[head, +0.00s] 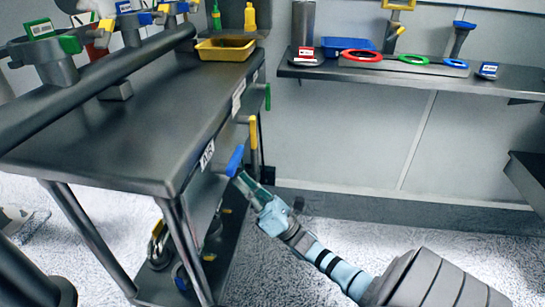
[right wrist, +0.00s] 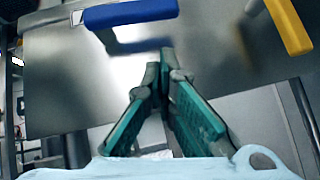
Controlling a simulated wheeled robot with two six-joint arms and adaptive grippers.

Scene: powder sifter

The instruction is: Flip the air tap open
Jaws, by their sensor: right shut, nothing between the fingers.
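The air tap has a blue lever handle (head: 235,161) on the side of the dark bench, beside a white label (head: 207,155) that seems to read AIR. In the right wrist view the blue handle (right wrist: 130,12) lies across the top, above the fingertips, with a blurred blue reflection on the metal below it. My right gripper (head: 241,179) is shut and empty, with its tips just below and close to the blue handle. The tips also show in the right wrist view (right wrist: 160,62); I cannot tell whether they touch the handle. My left gripper is not in view.
A yellow handle (head: 253,134) and a green handle (head: 267,97) sit farther along the same bench side. The yellow one (right wrist: 288,25) shows right of my fingers. A yellow tray (head: 226,50) stands on the bench. Open floor lies right of the bench.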

